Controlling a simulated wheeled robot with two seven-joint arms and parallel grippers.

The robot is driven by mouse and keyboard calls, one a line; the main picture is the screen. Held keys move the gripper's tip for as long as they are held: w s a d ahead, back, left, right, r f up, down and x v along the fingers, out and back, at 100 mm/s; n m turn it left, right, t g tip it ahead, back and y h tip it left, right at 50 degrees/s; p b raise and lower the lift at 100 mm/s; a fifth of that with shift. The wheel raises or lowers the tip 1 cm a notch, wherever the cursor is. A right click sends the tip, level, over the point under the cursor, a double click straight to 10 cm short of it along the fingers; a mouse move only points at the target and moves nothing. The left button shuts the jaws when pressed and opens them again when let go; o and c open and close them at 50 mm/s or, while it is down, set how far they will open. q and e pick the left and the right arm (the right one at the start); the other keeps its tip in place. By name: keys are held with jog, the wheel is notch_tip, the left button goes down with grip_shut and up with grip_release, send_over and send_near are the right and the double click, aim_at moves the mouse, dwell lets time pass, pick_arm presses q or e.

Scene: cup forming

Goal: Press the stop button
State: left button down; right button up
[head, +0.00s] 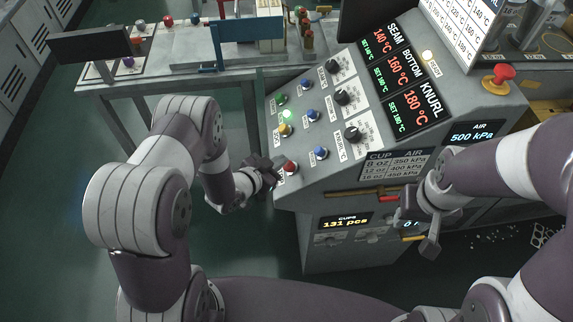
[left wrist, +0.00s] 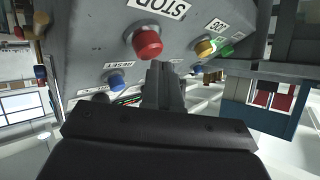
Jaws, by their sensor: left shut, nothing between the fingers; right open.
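The red stop button (head: 290,167) sits at the lower left of the sloped grey control panel (head: 300,190). In the left wrist view the red button (left wrist: 147,43) stands out from the panel beside a STOP label (left wrist: 160,8). My left gripper (head: 278,168) is shut and empty, with its tips close to the red button. In the left wrist view its fingers (left wrist: 160,75) point just below and right of the button; I cannot tell whether they touch it. My right gripper (head: 424,228) is open, low in front of the panel at the right.
Blue buttons (head: 321,153), a yellow button (head: 285,130) and a lit green button (head: 287,115) are near the stop button. Black knobs (head: 353,134) and temperature displays (head: 400,75) sit further up. A red mushroom button (head: 503,73) stands at the right. Open floor lies left.

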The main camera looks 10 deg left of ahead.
pick_arm(q)
jog(key=shift+d+f+b, duration=0.3)
jog(key=shift+f+b, duration=0.1)
dwell(0.8)
jog(key=shift+r, duration=0.15)
jog(key=shift+s+a+r+p, duration=0.1)
jog(key=shift+a+r+p, duration=0.5)
jog(key=shift+p, duration=0.1)
jog(key=shift+d, duration=0.1)
jog(key=a+r+p, duration=0.2)
jog(key=r+p, duration=0.1)
jog(key=r, duration=0.1)
jog(key=shift+s+a+p, duration=0.35)
jog(key=shift+s+a, duration=0.05)
dwell(0.5)
